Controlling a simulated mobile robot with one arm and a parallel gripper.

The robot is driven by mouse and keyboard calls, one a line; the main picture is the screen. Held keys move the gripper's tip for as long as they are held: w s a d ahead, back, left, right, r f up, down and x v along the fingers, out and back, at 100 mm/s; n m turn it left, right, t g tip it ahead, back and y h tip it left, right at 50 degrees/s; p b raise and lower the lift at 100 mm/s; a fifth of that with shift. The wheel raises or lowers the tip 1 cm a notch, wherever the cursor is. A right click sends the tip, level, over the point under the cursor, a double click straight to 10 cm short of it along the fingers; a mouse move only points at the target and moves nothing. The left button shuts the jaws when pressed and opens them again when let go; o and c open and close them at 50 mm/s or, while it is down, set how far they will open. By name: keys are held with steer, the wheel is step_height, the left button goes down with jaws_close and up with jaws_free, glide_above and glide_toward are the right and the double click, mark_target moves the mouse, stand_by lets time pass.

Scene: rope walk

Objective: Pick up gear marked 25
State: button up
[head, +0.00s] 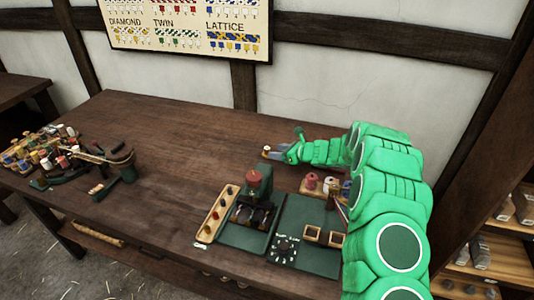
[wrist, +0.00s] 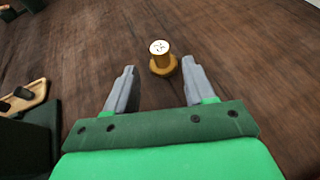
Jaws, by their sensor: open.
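A small brass-coloured gear (wrist: 163,67) stands upright on the bare wood of the table in the wrist view. My gripper (wrist: 157,66) is open, with one grey finger on each side and the gear ahead between the fingertips, closer to the right one. I cannot tell whether that finger touches it. In the head view my gripper (head: 270,152) is low over the back of the table, and the gear there is too small to make out clearly.
A long wooden tray (head: 214,214) with small pieces and dark green boards (head: 292,217) with a dial and small boxes stand at the front. Spools (head: 311,181) sit near my arm. Bobbins (head: 45,150) crowd the left end. The table's middle is clear.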

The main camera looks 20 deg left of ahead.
mark_target(267, 151)
steer(key=shift+x, duration=3.25)
jaws_close()
